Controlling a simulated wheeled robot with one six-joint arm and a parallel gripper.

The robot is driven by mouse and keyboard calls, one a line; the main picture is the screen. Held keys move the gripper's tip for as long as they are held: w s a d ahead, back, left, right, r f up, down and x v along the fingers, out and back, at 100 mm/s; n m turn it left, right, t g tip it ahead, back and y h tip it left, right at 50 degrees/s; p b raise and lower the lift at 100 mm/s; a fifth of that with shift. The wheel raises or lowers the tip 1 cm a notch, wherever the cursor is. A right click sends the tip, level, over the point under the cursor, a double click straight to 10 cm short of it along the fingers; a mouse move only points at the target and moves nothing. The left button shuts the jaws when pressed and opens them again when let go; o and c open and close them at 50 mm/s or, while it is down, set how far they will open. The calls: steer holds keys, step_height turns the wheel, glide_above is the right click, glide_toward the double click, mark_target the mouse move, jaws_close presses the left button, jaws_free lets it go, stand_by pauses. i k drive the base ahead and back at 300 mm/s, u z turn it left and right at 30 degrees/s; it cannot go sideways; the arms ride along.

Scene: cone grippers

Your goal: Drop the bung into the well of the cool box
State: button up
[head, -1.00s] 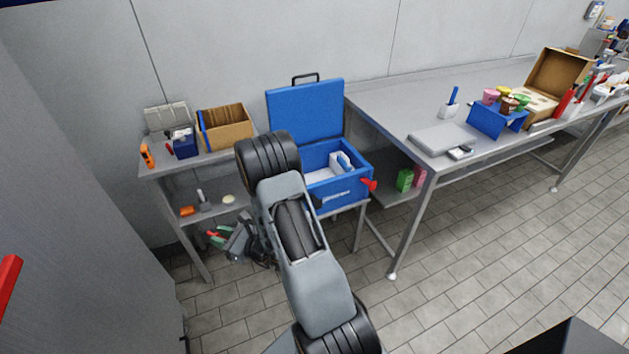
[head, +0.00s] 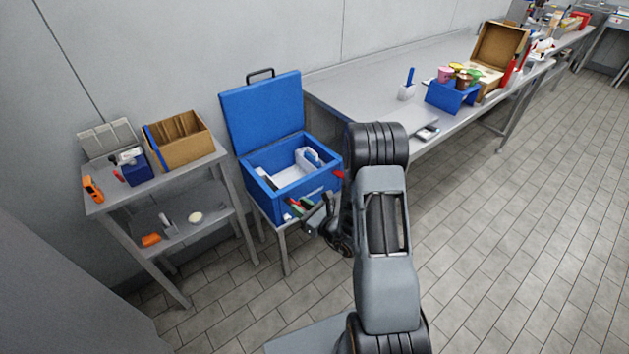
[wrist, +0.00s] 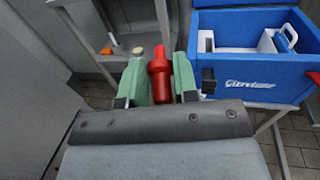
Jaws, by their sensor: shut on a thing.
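My gripper (wrist: 160,82) has green fingers and is shut on the red bung (wrist: 160,70), which sits upright between them in the wrist view. In the head view my gripper (head: 300,208) shows small and partly hidden, in front of the cool box's front wall. The blue cool box (head: 262,212) stands open on a stand, with its lid (head: 262,112) raised at the back. Its well (head: 286,177) has a pale floor and a white piece (head: 309,158) standing at the right. In the wrist view the cool box (wrist: 255,85) is to the right of the bung.
A red fitting (head: 339,174) sticks out at the cool box's right side. A metal shelf unit (head: 150,193) stands at left with a cardboard box (head: 180,151) and an orange tool (head: 92,188). A long bench (head: 370,85) runs to the right. The floor in front is clear.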

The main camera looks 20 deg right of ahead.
mark_target(293, 176)
steer(key=z, duration=0.1)
steer(key=k, duration=0.6)
steer(key=u, duration=0.35)
steer(key=i, duration=1.85)
steer(key=z, duration=0.5)
